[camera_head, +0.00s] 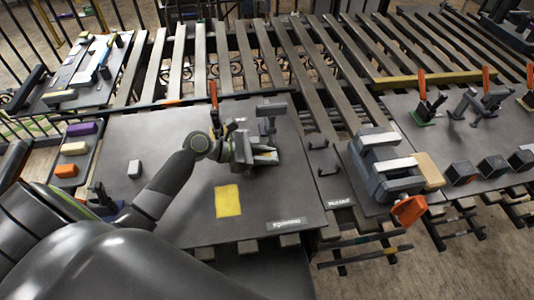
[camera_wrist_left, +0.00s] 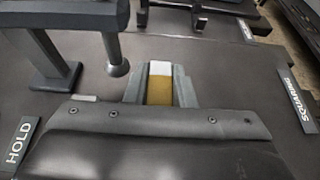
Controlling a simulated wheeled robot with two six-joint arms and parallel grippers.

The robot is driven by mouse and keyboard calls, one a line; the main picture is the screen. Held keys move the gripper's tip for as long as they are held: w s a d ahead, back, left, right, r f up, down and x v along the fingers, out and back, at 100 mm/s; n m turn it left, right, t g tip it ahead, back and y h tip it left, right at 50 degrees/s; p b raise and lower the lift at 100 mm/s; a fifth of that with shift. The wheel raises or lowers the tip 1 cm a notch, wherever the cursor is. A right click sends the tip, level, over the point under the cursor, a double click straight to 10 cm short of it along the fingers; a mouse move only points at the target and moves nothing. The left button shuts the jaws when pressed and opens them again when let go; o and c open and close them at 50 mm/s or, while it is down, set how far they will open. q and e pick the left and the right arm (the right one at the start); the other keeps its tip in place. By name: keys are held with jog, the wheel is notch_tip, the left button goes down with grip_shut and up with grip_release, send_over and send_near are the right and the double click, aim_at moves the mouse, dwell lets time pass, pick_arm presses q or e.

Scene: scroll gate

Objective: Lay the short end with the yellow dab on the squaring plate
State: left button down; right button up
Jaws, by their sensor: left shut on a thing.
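My left gripper (camera_head: 264,158) is low over the dark grey plate that bears the squaring label (camera_head: 287,223). In the left wrist view its fingers (camera_wrist_left: 160,88) are shut on a small bar with an ochre-yellow face and a white end (camera_wrist_left: 160,69). I take this bar for the short end with the yellow dab. The gripper mostly hides it in the head view. I cannot tell whether the bar touches the plate. The squaring label also shows at the right in the left wrist view (camera_wrist_left: 297,103). My right gripper is not in view.
A dark clamp (camera_head: 270,108) stands close behind the gripper. A yellow square (camera_head: 228,201) and a white block (camera_head: 135,168) lie on the plate. Purple (camera_head: 82,129) and orange (camera_head: 65,170) blocks sit in a tray at left. A grey vise-like fixture (camera_head: 385,180) stands right.

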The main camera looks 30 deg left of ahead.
pick_arm(q)
jog(key=shift+f, duration=0.35)
dwell(0.4)
jog(key=c, duration=1.1)
grip_release()
jog(key=shift+c, duration=0.2)
jog(key=shift+s+a+r, duration=0.15)
jog(key=shift+r, duration=0.05)
jog(key=p+v, duration=0.4)
jog(key=v, duration=0.2)
jog(key=shift+a, duration=0.1)
jog(key=shift+s+a+r, duration=0.1)
jog(key=shift+s+a, duration=0.15)
jog(key=shift+s, duration=0.1)
